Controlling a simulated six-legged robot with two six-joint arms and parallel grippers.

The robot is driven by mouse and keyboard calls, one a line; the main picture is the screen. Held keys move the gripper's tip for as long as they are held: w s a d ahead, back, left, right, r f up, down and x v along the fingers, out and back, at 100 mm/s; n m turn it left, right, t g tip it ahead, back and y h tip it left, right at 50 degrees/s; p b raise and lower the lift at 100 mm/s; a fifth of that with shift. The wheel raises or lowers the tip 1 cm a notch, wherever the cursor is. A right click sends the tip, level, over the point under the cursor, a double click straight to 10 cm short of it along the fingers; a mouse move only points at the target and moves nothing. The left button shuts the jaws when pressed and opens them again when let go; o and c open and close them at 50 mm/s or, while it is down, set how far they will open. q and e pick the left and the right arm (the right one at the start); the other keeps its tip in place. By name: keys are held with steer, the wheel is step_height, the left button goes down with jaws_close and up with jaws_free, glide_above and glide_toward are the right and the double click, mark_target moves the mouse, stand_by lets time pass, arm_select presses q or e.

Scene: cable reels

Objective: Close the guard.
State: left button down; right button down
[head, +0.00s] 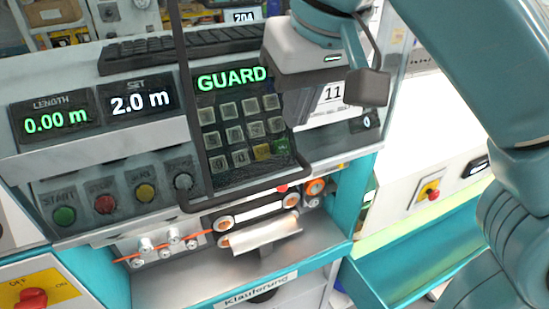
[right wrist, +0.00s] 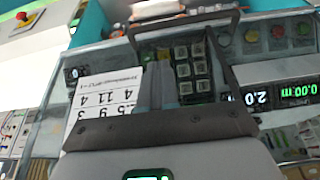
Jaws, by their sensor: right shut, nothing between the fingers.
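The guard (head: 245,190) is a clear panel in a dark frame. In the head view it hangs in front of the keypad, and its lower bar is just above the orange-and-white rollers (head: 258,211). In the right wrist view the frame's bar (right wrist: 188,19) crosses the top. My right gripper (head: 297,108) is shut and empty, pointing down at the right side of the guard frame; whether it touches the frame I cannot tell. Its fingers also show in the right wrist view (right wrist: 165,85). My left gripper is out of view.
The panel display reads GUARD (head: 232,77) in green above the keypad (head: 240,130). Coloured buttons (head: 104,204) sit at the left, below the length displays (head: 50,122). An orange cable (head: 165,245) runs into the rollers. A teal tray (head: 410,250) is at the right.

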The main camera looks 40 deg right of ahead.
steer(key=b, duration=0.2)
glide_toward(276, 181)
steer(key=x, duration=0.6)
steer(key=shift+a+r, duration=0.1)
steer(key=shift+a, duration=0.05)
steer(key=shift+w+d+f, duration=0.2)
steer(key=shift+d+f, duration=0.15)
steer(key=shift+f, duration=0.05)
steer(key=shift+a, duration=0.3)
steer(key=shift+d+f+b, duration=0.1)
steer(key=shift+f+b, duration=0.15)
steer(key=shift+b, duration=0.2)
step_height(276, 181, down, 38)
steer(key=b, duration=2.9)
steer(key=shift+s, duration=0.1)
